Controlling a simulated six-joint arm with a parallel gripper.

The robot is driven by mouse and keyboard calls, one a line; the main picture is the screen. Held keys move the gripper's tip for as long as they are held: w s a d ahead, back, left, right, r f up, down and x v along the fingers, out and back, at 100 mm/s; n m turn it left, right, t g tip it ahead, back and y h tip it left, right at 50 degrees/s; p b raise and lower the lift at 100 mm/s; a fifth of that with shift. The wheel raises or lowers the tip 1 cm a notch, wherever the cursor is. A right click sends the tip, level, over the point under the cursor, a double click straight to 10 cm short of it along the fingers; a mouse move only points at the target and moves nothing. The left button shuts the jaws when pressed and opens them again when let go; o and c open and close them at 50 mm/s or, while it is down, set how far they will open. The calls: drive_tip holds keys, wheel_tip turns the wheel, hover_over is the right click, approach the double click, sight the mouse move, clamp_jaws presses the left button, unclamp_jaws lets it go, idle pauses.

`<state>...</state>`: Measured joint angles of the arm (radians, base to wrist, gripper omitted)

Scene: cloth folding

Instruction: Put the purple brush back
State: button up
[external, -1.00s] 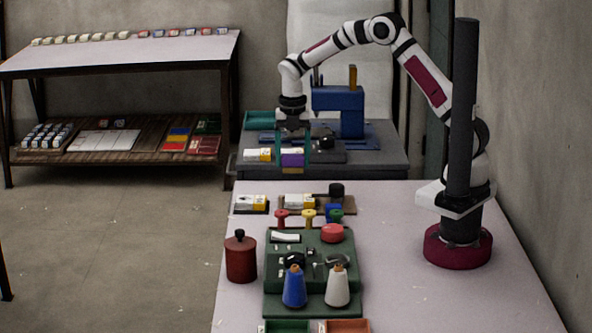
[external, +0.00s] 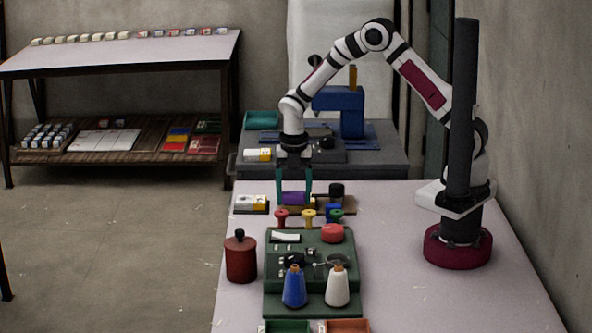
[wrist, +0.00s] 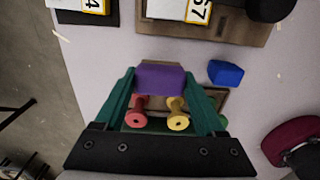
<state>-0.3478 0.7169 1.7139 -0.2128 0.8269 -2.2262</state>
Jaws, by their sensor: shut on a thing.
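The purple brush (external: 293,198) shows as a purple block between the teal fingers of my gripper (external: 294,200). My gripper is shut on it and points down over the far end of the near table. The board (wrist: 238,28) also shows in the wrist view, carrying a white-and-yellow labelled box (wrist: 190,8). I cannot tell the brush's exact height above the table.
Red (external: 281,217) and yellow (external: 308,218) spools and a blue block (external: 332,211) stand close by. A green tray (external: 285,304) with thread cones, a dark red canister (external: 240,259) and another labelled box (external: 251,202) are near.

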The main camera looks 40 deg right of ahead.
sight(294, 206)
wheel_tip(294, 206, down, 3)
drive_tip(key=shift+f, duration=0.2)
drive_tip(key=shift+f, duration=0.1)
drive_tip(key=o, duration=1.3)
wheel_tip(294, 206, up, 12)
drive_tip(key=shift+r, duration=0.15)
drive_tip(key=s+d+r+m, duration=0.6)
drive_tip(key=s+r+m, duration=0.15)
drive_tip(key=m, duration=0.35)
drive_tip(key=s+d+m, duration=0.1)
drive_tip(key=s+m, duration=0.5)
drive_tip(key=m, duration=0.1)
drive_tip(key=s+d+m+y, duration=0.1)
drive_tip(key=s+d+m, duration=0.1)
drive_tip(key=s+m, duration=0.5)
drive_tip(key=s+d+m, duration=0.2)
drive_tip(key=s+m, duration=0.4)
drive_tip(key=m, duration=0.1)
drive_tip(key=shift+s+r+m+y, duration=0.3)
drive_tip(key=shift+s+r+y, duration=0.05)
drive_tip(key=shift+y, duration=0.05)
